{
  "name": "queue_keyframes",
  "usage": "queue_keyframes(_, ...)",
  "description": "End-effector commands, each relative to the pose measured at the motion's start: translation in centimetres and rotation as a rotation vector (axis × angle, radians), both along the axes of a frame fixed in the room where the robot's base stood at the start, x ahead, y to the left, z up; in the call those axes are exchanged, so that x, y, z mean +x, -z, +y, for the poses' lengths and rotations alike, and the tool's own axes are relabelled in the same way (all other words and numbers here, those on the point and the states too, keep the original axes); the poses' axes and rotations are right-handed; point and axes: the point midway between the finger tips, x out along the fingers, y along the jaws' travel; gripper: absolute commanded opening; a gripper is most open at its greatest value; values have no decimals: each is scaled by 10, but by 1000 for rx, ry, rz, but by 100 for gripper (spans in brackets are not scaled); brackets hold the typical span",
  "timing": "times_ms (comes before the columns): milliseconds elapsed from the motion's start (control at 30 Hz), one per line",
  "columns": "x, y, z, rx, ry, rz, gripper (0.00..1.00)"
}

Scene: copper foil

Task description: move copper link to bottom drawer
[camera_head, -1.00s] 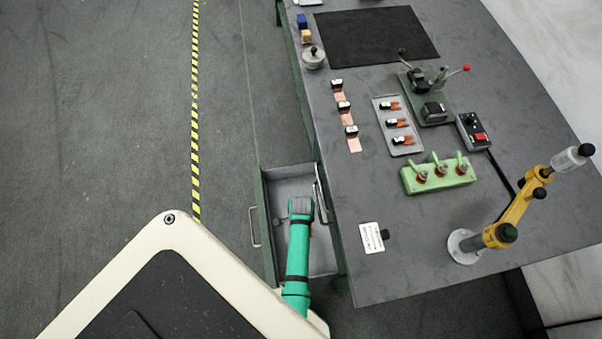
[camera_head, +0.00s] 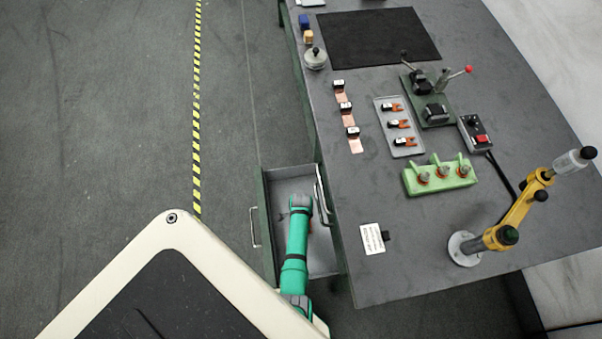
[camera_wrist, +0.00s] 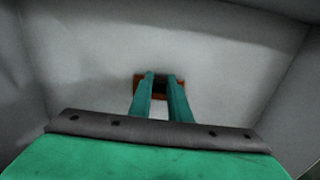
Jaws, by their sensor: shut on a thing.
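My gripper (camera_wrist: 161,84) is shut on a copper link (camera_wrist: 138,89), a small orange-brown piece with a dark middle between the fingertips. Its ends stick out on both sides of the fingers. In the wrist view it is over the pale grey drawer floor; whether it touches the floor I cannot tell.
The grey workbench (camera_head: 340,280) edge and a handle (camera_head: 321,196) are close to the right of my arm. On top are a green fixture (camera_head: 440,176), a tray of copper pieces (camera_head: 399,127), copper strips (camera_head: 356,146), a white card (camera_head: 372,238) and a yellow jointed stand (camera_head: 515,213). Floor left is clear.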

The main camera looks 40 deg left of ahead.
Motion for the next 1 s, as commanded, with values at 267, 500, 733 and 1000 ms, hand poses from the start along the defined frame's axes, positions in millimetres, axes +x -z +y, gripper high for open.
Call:
queue_keyframes(267,0,3,0,-1,0,1,22)
queue_keyframes(500,0,3,0,-1,0,1,36)
queue_keyframes(733,0,-2,0,0,0,0,36)
queue_keyframes(1000,1,-39,0,2,1,-1,36)
